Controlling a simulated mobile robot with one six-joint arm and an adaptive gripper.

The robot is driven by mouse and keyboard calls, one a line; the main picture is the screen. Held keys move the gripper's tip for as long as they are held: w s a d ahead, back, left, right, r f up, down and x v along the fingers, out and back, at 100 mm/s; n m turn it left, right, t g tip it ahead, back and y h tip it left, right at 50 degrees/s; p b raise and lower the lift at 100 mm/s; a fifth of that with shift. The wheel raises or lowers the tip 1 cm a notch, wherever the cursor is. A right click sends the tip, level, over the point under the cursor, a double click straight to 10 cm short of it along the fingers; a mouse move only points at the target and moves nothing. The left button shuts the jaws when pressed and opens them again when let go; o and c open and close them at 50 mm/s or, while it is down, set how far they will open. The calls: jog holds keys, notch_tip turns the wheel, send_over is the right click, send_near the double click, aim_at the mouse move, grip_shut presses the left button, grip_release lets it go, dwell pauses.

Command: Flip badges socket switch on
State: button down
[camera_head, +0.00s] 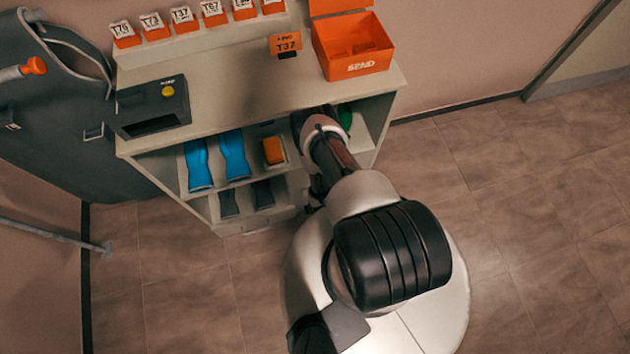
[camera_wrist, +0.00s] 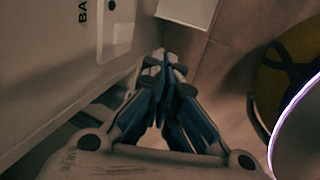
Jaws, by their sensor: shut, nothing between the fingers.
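In the wrist view a pale plate (camera_wrist: 120,35), apparently the socket, is on a light panel at the upper left. In the head view my arm reaches to the cabinet's right side and hides the gripper; the socket does not show.
The cabinet (camera_head: 230,101) holds blue items (camera_head: 234,155) and an orange item (camera_head: 273,150) on its shelves. An orange SEND box (camera_head: 352,48), a grey device (camera_head: 153,106) and a T37 tag (camera_head: 286,44) are on top. Open tiled floor (camera_head: 520,180) lies to the right.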

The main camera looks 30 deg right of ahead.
jog(key=w+d+f+b, duration=0.1)
jog(key=w+f+b, duration=0.3)
jog(key=w+f, duration=0.1)
jog(key=shift+w+d+f, duration=0.35)
jog(key=shift+w+f, duration=0.05)
jog(key=shift+f, duration=0.25)
